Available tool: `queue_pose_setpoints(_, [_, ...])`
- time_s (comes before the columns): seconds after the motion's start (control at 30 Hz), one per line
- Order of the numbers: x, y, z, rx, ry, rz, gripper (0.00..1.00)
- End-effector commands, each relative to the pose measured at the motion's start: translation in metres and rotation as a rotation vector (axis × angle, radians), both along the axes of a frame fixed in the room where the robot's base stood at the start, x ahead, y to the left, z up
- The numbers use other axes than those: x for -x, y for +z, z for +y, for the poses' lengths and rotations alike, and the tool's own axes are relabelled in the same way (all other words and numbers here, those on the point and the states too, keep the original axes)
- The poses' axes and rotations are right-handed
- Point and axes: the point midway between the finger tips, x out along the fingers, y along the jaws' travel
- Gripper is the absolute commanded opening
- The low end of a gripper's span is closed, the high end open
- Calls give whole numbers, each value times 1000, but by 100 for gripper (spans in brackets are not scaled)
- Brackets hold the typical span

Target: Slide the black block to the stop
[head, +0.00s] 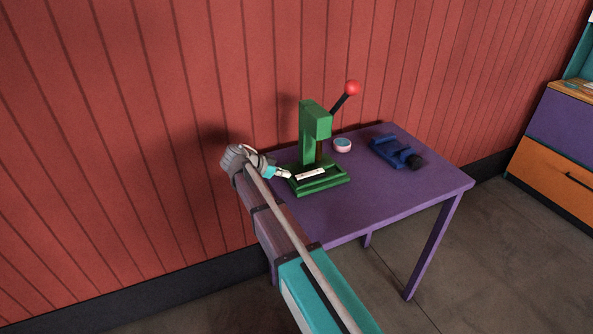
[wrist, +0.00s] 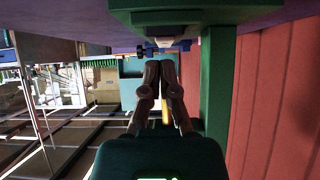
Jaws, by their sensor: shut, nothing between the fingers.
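A green press (head: 312,122) with a red-knobbed lever stands near the back of the purple table (head: 330,208). A white strip (head: 311,174) with dark marks lies on its stepped green base (head: 322,187). Dark surface shows around the strip; I cannot make out the black block or the stop separately. My gripper (head: 287,175) reaches in from the left, low at the left end of the base. In the wrist view its fingers (wrist: 160,70) are together, with nothing seen between them. The green base (wrist: 180,12) shows above them there and the green column (wrist: 216,90) to their right. Contact cannot be told.
The red wall (head: 130,120) is close behind. The table's front right is clear.

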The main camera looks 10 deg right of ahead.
Motion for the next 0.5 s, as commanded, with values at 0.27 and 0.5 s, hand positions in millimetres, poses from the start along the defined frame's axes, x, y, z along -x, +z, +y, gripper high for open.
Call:
queue_pose_setpoints(0.27, [10, 0, 33, 0, 0, 0, 0])
queue_pose_setpoints(0.5, [13, 0, 42, 0, 0, 0, 0])
